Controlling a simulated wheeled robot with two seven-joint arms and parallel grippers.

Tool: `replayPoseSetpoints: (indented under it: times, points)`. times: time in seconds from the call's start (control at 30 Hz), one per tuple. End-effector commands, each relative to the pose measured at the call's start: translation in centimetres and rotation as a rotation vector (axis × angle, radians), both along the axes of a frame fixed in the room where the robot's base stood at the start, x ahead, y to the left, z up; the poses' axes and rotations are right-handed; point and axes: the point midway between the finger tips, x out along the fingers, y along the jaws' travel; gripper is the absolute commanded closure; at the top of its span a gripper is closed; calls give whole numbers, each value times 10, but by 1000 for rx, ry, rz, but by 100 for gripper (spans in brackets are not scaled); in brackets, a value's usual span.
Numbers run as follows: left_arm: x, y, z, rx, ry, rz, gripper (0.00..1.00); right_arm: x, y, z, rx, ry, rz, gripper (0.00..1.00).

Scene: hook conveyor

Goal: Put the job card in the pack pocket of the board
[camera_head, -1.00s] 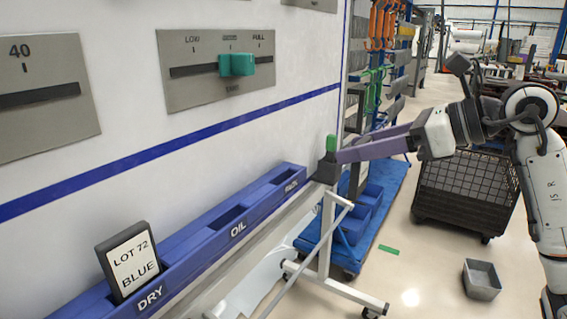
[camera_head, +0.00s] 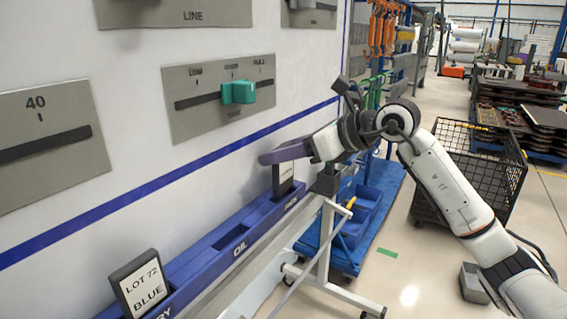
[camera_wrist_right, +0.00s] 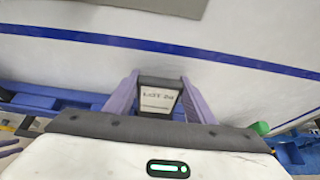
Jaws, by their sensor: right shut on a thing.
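A dark-framed card with a white face (camera_head: 286,177) is gripped by my right gripper (camera_head: 274,156) at the far, pack end of the blue board (camera_head: 205,270). In the right wrist view the card (camera_wrist_right: 158,99) stands between the two purple fingers of the right gripper (camera_wrist_right: 160,84); its print looks like a LOT number. The card is roughly upright with its lower edge at the pack pocket; I cannot tell how deep it sits. My left gripper is not in view.
Another card, LOT 72 BLUE (camera_head: 141,284), stands in the dry pocket. The oil pocket (camera_head: 230,238) between is empty. A wall panel with a teal slider (camera_head: 238,92) is above the board. A white wheeled stand (camera_head: 325,245) and a black mesh cart (camera_head: 470,165) are to the right.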

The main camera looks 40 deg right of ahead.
Motion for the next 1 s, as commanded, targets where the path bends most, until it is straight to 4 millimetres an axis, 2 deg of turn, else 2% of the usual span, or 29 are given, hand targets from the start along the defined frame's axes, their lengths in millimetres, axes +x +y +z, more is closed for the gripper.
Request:
replayPoseSetpoints:
  times: [0.1, 0.2, 0.57, 0.6, 0.7, 1.0]
  points:
    - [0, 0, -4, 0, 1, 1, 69, 0, 1, -22, 3, 4, 1, 73]
    - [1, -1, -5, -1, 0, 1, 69, 0, 1, -34, 2, 1, 1, 73]
    - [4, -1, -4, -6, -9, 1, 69, 0, 0, -39, 0, -1, 0, 73]
    - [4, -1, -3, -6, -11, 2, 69, 0, 0, -39, 0, 0, 0, 49]
    - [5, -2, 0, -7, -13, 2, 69, 0, 0, -38, 0, 0, 1, 32]
    - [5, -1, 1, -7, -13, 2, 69, 0, 0, -37, 0, 0, 1, 32]
